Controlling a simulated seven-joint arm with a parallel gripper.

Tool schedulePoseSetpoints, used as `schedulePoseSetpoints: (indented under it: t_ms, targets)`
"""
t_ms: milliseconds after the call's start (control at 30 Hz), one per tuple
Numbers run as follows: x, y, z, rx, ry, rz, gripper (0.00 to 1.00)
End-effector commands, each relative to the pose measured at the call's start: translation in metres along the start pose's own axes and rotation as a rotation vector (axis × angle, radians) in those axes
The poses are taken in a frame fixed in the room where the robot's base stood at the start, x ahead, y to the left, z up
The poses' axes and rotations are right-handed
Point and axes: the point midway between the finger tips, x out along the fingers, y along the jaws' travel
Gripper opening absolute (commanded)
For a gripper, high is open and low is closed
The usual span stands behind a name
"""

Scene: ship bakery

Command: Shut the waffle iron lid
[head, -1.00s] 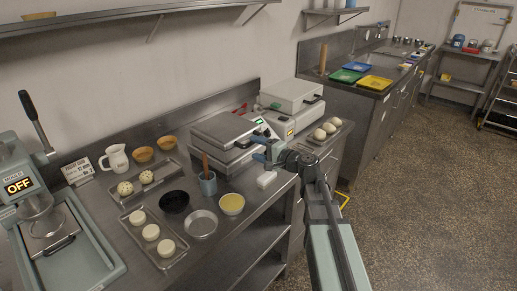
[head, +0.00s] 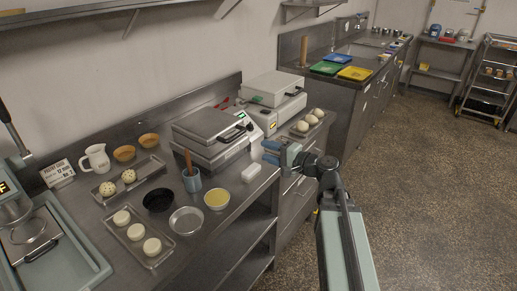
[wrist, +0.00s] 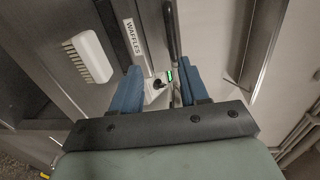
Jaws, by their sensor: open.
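The waffle iron (head: 218,152) stands on the counter against the back wall, with a green display on its right side. Its grey lid (head: 207,121) lies nearly flat above the base, with a dark handle (head: 233,134) at the front right.
A white brush-like block (head: 251,172) lies on the counter before the iron. A blue crock (head: 191,180), a yellow-filled bowl (head: 217,198) and an empty bowl (head: 186,220) stand to the left. A second appliance (head: 273,92) and a dough tray (head: 307,125) are to the right.

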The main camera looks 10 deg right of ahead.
Motion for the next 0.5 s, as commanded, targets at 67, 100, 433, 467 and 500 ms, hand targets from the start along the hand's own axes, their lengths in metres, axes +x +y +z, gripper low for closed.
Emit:
schedulePoseSetpoints:
  t_ms: [67,100,433,467,500]
  targets:
    - [-0.009,0.000,0.001,0.000,0.000,0.000,0.44]
    - [-0.012,0.000,0.001,0.000,0.000,-0.001,0.44]
    - [-0.020,-0.001,0.000,0.001,-0.001,-0.001,0.44]
    - [-0.020,-0.001,0.000,0.001,-0.001,-0.001,0.44]
    - [-0.020,-0.001,0.000,0.001,-0.001,-0.001,0.44]
